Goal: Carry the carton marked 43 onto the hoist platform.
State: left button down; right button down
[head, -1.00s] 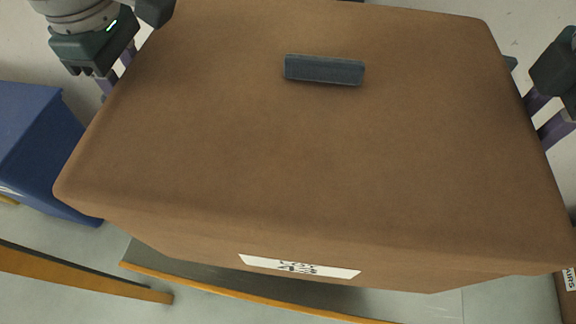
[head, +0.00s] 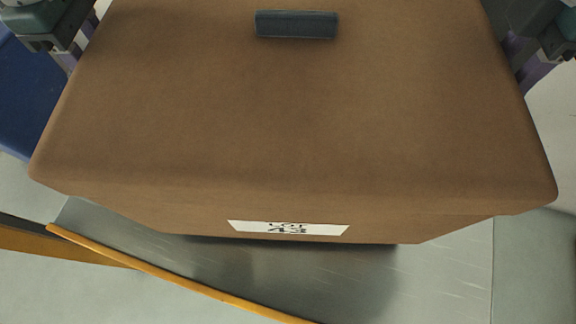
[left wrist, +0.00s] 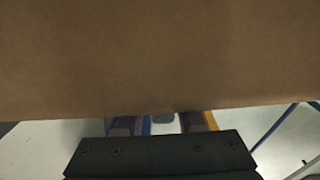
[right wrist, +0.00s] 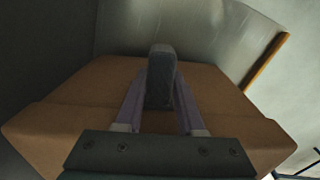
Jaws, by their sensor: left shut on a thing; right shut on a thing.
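The brown carton (head: 290,130) fills most of the head view. My right gripper (head: 522,62) is shut on the right side's dark handle (right wrist: 160,80). The grey metal hoist platform (head: 440,275) lies below and beyond the carton, with shadow between them; the exact gap cannot be told.
A yellow edge strip (head: 170,280) runs along the platform's left side. A blue object (head: 25,95) stands at the left, close to my left arm. Pale floor (head: 100,295) shows at lower left.

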pick_arm(q)
jog(key=shift+f, duration=0.1)
dwell(0.3)
